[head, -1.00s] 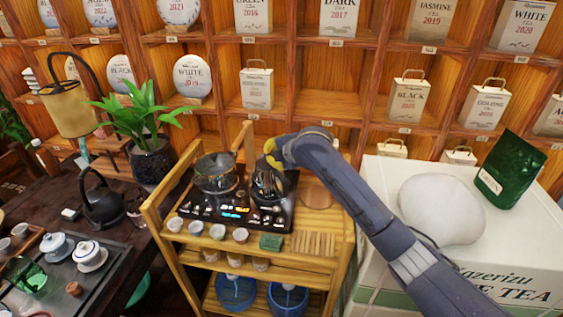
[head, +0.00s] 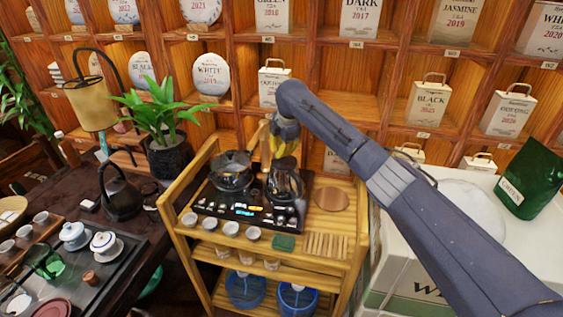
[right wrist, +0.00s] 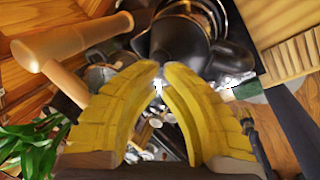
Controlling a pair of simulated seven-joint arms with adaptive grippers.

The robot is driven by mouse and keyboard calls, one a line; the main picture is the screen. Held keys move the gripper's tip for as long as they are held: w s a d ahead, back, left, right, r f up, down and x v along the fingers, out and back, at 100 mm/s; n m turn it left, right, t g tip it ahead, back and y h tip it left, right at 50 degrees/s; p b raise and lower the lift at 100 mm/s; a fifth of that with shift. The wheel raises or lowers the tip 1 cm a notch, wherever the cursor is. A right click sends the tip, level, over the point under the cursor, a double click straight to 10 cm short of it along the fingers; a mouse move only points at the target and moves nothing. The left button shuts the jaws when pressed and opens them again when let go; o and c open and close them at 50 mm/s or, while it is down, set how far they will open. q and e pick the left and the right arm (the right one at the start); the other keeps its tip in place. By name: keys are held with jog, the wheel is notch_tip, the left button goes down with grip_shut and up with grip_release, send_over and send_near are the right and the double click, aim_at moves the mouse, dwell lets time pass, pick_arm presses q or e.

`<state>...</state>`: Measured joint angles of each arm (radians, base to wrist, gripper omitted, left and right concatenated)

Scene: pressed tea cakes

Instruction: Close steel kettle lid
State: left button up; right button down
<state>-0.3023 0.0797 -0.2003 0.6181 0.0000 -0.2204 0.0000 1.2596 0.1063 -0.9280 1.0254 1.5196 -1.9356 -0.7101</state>
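The dark, shiny steel kettle (head: 285,184) stands on the right side of the black cooker (head: 243,211) on a wooden cart. My right gripper (head: 284,150), with yellow fingers, is above the kettle, pointing down. In the right wrist view, the fingertips of my right gripper (right wrist: 161,68) are close together with nothing seen held between them. A dark rounded part of the kettle (right wrist: 180,42) shows just beyond the tips; contact cannot be told. The lid's position is unclear, as the gripper and dark reflections obscure it. My left gripper is not in view.
A glass pot (head: 231,174) stands left of the kettle on the cooker. Several small cups (head: 231,228) line the cart's front. The cart's wooden rail (head: 190,166) rises at the left. A round wooden mat (head: 332,199) lies to the right.

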jog(key=shift+w+a+f, duration=0.1)
jog(key=shift+w+f, duration=0.2)
jog(key=shift+f, duration=0.1)
jog(key=shift+a+f, duration=0.1)
dwell(0.6)
